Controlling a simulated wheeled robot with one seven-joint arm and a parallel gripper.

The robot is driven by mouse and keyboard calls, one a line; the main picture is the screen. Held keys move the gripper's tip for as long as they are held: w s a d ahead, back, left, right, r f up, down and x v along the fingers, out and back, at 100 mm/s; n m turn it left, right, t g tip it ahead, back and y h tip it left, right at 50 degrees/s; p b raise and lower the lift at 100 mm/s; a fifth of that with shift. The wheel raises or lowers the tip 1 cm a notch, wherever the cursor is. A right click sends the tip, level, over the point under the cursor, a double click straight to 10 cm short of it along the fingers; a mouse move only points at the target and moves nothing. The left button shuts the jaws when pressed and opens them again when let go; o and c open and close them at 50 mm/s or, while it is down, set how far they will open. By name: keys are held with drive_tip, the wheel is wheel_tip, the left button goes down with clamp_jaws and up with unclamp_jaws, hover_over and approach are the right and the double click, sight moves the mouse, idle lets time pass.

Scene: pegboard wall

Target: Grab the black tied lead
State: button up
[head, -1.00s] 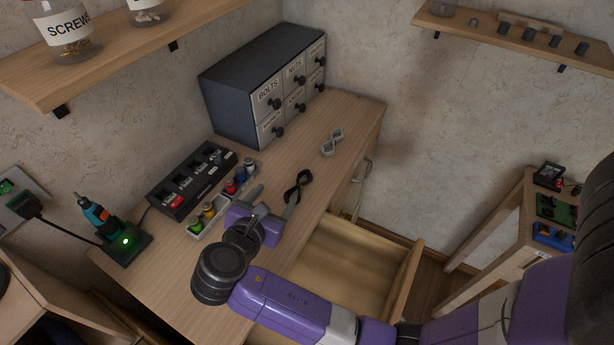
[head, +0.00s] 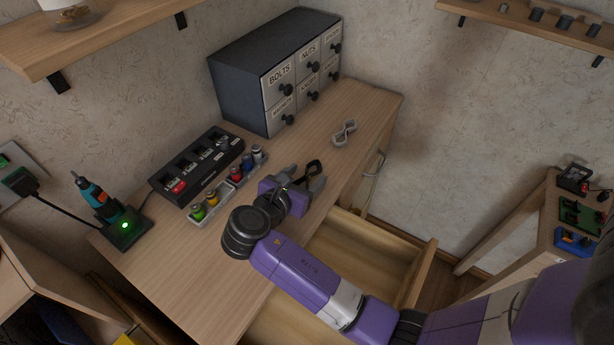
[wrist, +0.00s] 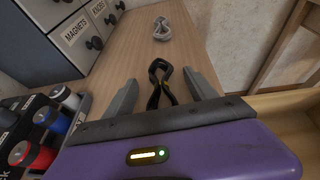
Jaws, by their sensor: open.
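The black tied lead (head: 314,168) lies on the wooden workbench (head: 262,243), partly hidden behind my gripper in the head view. In the wrist view the black lead (wrist: 154,74) is a looped bundle with a small yellowish band near its middle. My gripper (head: 306,176) is open, and its two grey fingers stand on either side of the lead's near part in the wrist view (wrist: 161,82). The lead's far loop shows between and slightly beyond the fingertips. I cannot tell whether either finger touches it.
A white tied lead (head: 344,133) lies farther along the bench. A drawer cabinet (head: 238,95) stands at the back. A tray of coloured cylinders (head: 222,201) and a black charger (head: 178,183) are to the left. An open drawer (head: 372,245) is at the right.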

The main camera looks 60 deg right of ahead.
drive_tip(key=shift+d+f, duration=0.15)
drive_tip(key=shift+d, duration=0.15)
drive_tip(key=shift+c, duration=0.4)
clamp_jaws()
